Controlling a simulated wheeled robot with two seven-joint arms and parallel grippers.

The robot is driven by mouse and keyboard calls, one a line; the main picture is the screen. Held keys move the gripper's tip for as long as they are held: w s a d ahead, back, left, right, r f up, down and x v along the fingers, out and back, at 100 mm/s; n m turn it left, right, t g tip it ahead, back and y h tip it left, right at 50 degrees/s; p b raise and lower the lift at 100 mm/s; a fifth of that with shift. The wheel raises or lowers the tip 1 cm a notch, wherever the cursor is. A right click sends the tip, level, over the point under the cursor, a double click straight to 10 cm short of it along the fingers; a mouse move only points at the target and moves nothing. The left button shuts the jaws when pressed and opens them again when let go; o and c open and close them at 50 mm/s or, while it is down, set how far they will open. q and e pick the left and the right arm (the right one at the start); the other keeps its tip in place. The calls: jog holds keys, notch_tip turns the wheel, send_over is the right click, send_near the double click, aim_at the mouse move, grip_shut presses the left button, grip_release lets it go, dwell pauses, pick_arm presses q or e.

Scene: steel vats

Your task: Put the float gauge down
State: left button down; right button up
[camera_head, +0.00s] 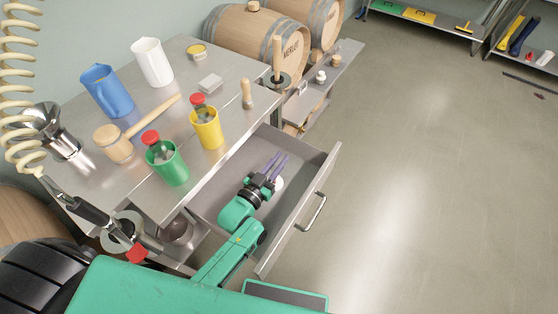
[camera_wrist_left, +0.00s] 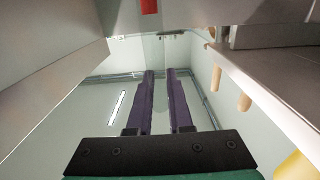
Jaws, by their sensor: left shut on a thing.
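My left gripper (camera_head: 268,171) reaches into the open drawer (camera_head: 235,160) below the steel table, its purple fingers pointing toward the back. A small white rounded thing (camera_head: 278,183) shows beside and partly behind the fingers; it appears to be part of the float gauge held in them. My right gripper is not in view.
The drawer's front wall and handle (camera_head: 316,211) lie right of my arm. On the table (camera_head: 185,130) above stand a green cup (camera_head: 168,168), a yellow cup (camera_head: 206,132), a mallet (camera_head: 113,145) and a blue jug (camera_head: 106,92). The drawer floor around the gripper looks clear.

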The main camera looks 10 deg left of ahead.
pick_arm(q)
jog(key=shift+f+b, duration=0.45)
jog(key=shift+f, duration=0.15)
jog(key=c, duration=0.8)
grip_release()
jog(key=shift+c, duration=0.2)
